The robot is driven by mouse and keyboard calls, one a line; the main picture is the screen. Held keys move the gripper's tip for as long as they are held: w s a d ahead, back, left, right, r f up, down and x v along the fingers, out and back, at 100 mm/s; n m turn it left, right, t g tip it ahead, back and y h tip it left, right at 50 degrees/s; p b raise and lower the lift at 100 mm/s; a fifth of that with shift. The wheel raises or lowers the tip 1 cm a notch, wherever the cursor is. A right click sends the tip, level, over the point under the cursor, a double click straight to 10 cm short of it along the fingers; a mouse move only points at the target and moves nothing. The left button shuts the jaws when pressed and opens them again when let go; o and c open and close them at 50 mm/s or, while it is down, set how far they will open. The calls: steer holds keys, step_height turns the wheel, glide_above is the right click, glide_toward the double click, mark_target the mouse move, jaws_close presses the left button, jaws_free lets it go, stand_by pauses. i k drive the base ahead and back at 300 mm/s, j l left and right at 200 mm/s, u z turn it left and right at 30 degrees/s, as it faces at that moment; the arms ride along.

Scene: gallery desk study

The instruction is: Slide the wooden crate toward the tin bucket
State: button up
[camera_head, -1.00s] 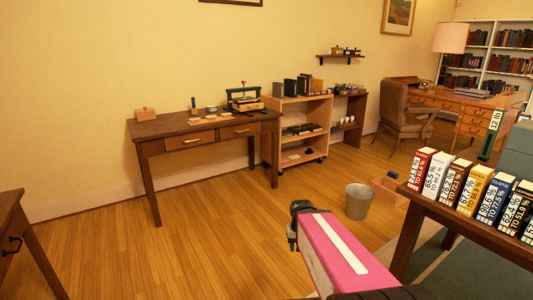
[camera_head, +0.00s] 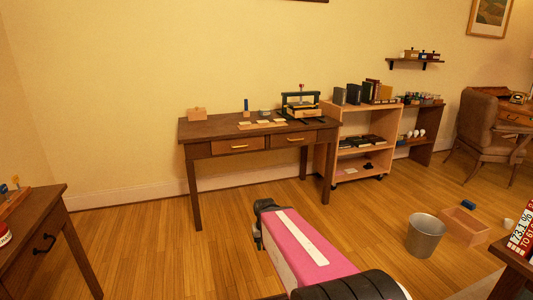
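The tin bucket (camera_head: 426,238) stands upright on the wooden floor at the lower right. The wooden crate (camera_head: 461,231) is a low, open-topped box on the floor just right of the bucket and slightly behind it. Any narrow gap between them is hard to judge. My arm, with a pink link, reaches forward from the bottom centre. My gripper (camera_head: 259,222) is the dark end of it, over open floor well left of the bucket and crate. Its fingertips are too small and hidden to show whether it is open.
A desk (camera_head: 255,135) with drawers stands at the wall, beside a shelf trolley (camera_head: 362,155). Table corners show at lower left and lower right. The middle floor is clear.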

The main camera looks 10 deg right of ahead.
mark_target(462, 226)
steer(key=i+z, duration=0.65)
steer(key=i, duration=0.2)
steer(key=i+j+z, duration=0.2)
steer(key=i+z, duration=0.45)
steer(key=z, duration=0.2)
steer(key=i+z, duration=0.3)
steer(key=z, duration=0.15)
steer(key=i+j+z, duration=0.1)
steer(key=i+z, duration=0.2)
steer(key=z, duration=0.2)
steer(key=i+j+z, duration=0.25)
steer(key=z, duration=0.2)
steer(key=i+j+z, duration=0.5)
steer(key=i, duration=0.45)
